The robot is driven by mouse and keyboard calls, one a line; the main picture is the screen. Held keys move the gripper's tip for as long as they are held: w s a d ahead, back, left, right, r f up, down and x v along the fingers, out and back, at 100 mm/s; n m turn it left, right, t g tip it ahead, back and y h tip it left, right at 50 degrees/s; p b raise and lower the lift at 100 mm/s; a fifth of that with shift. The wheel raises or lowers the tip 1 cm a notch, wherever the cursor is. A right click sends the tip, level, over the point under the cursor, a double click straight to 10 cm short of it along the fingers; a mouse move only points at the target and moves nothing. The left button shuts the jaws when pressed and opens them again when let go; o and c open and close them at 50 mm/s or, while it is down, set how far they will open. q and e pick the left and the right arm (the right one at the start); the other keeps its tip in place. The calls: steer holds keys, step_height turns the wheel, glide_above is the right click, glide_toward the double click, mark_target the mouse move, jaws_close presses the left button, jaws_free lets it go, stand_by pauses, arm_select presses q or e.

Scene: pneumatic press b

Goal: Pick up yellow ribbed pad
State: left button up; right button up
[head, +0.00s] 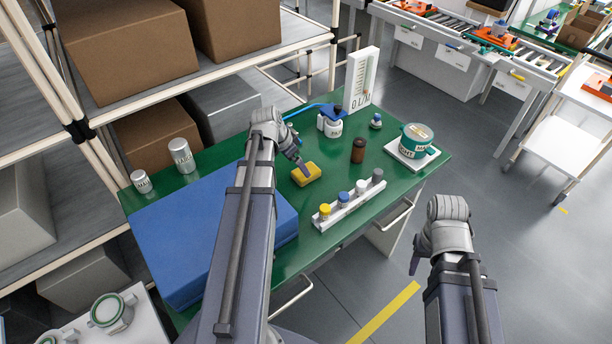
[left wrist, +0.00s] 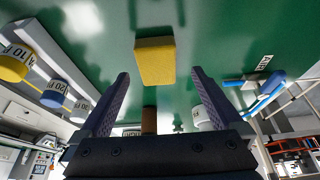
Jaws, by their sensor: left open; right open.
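The yellow ribbed pad (head: 306,174) lies flat on the green table (head: 279,262). In the left wrist view the yellow pad (left wrist: 155,61) appears just beyond the fingertips, roughly centred between them and apart from both. My left gripper (head: 303,168) is above the pad in the head view, and part of it is hidden by its own wrist. In the left wrist view my left gripper (left wrist: 158,76) is open and empty. My right gripper (head: 416,262) is open and empty off the table's right side, over the floor.
A white rack (head: 338,213) with several coloured-top weights stands in front of the pad. A brown bottle (head: 358,151), a white-and-blue bottle (head: 331,125) and a round tub (head: 416,137) stand nearby. A large blue box (head: 170,250) lies left of it, with shelving beyond.

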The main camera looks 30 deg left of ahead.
arm_select(q)
steer(key=b+x, duration=0.2)
steer(key=x, duration=0.1)
steer(key=b+x, duration=0.2)
steer(key=shift+w+d, duration=0.3)
steer(key=shift+d, duration=0.1)
steer(key=shift+r, duration=0.15)
steer(key=c, duration=1.3)
step_height(320, 180, up, 10)
steer(key=p, duration=1)
